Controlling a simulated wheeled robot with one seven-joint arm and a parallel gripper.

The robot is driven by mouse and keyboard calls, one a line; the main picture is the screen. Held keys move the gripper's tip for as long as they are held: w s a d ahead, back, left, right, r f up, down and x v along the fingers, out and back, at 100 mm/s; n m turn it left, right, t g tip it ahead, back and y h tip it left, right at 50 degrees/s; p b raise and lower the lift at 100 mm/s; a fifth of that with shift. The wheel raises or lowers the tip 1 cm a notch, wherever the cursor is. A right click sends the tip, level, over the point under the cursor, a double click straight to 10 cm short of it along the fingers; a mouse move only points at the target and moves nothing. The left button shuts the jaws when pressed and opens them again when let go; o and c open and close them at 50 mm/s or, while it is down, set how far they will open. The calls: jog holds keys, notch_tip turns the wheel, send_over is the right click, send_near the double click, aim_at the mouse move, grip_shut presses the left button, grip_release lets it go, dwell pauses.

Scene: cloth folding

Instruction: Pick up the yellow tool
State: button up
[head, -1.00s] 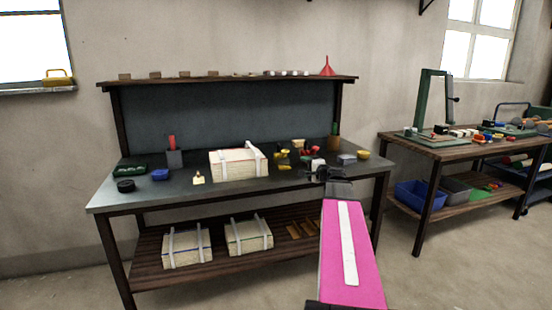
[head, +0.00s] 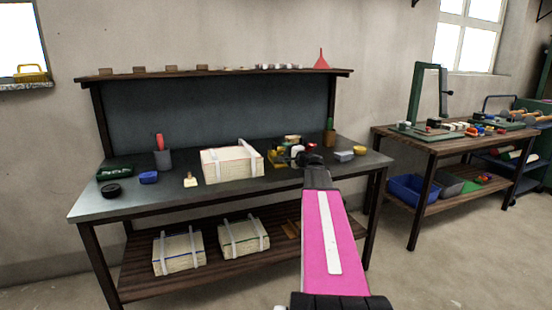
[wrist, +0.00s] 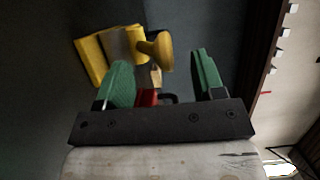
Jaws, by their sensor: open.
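A yellow tool with a grey middle and a round yellow knob (wrist: 152,46) lies on the dark bench top in the wrist view, just beyond my fingertips. In the head view, yellow pieces (head: 277,158) show in a cluster left of my gripper; I cannot tell which one is this tool. My gripper (wrist: 163,75) is open, with its two green fingers apart. The left finger overlaps the tool's near side in the picture; I cannot tell if they touch. A red thing and a black thing show low between the fingers. In the head view my gripper (head: 307,159) is over the bench's right part.
The workbench (head: 120,206) also holds a white strapped stack (head: 230,164), a blue item (head: 149,177), a grey cup with a red handle, and a yellow bowl (head: 360,150). A back panel and shelf rise behind. A second table (head: 455,150) stands at the right.

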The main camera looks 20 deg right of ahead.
aim_at(280, 149)
jog(key=x, duration=0.5)
jog(key=shift+w+d+f, duration=0.1)
jog(key=shift+w+d, duration=0.1)
grip_shut()
dwell(1.2)
